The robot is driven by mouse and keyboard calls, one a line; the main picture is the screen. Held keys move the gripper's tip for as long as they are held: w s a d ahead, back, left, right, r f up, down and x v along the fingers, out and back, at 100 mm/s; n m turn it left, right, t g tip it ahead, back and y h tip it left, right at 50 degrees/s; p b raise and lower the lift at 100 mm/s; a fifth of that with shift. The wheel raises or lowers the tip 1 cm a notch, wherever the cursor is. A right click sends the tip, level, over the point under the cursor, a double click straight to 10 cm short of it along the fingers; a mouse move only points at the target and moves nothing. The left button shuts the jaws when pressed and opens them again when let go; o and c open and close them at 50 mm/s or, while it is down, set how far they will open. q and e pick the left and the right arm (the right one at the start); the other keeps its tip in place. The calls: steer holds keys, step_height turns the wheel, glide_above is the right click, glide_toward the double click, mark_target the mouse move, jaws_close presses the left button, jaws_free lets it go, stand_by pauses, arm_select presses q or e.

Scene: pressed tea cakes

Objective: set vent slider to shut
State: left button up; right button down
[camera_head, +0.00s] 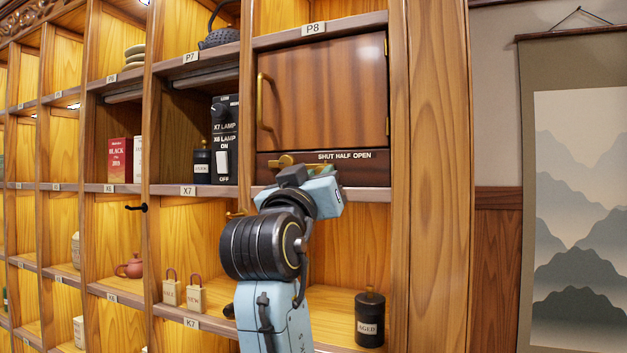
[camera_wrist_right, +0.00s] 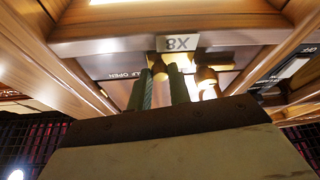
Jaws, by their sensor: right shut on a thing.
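The vent strip with the words SHUT HALF OPEN (camera_head: 345,156) runs under the brown cabinet door (camera_head: 325,95) at P8. A brass piece (camera_head: 285,160) shows on this strip, left of the word SHUT. My right gripper (camera_head: 312,168) is at the strip, its fingers largely hidden in the head view by my own wrist. In the right wrist view its two green fingers (camera_wrist_right: 163,90) are shut on a brass piece, the slider's knob (camera_wrist_right: 160,70). Another brass part (camera_wrist_right: 207,80) is beside them. The slider's exact setting is hidden. My left gripper is not in view.
The door has a brass handle (camera_head: 263,102). A lamp switch panel (camera_head: 224,140) and a dark jar (camera_head: 202,161) stand in the bay to the left. An AGED jar (camera_head: 370,318) is on the shelf below. The shelf edge labelled X8 (camera_wrist_right: 178,42) lies close to the fingers.

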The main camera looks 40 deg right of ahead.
steer(key=c, duration=1.3)
jaws_free()
steer(key=shift+w+a, duration=0.2)
steer(key=shift+w, duration=0.05)
steer(key=shift+s, duration=0.1)
steer(key=b+v, duration=0.5)
steer(key=v, duration=0.8)
steer(key=shift+a, duration=0.15)
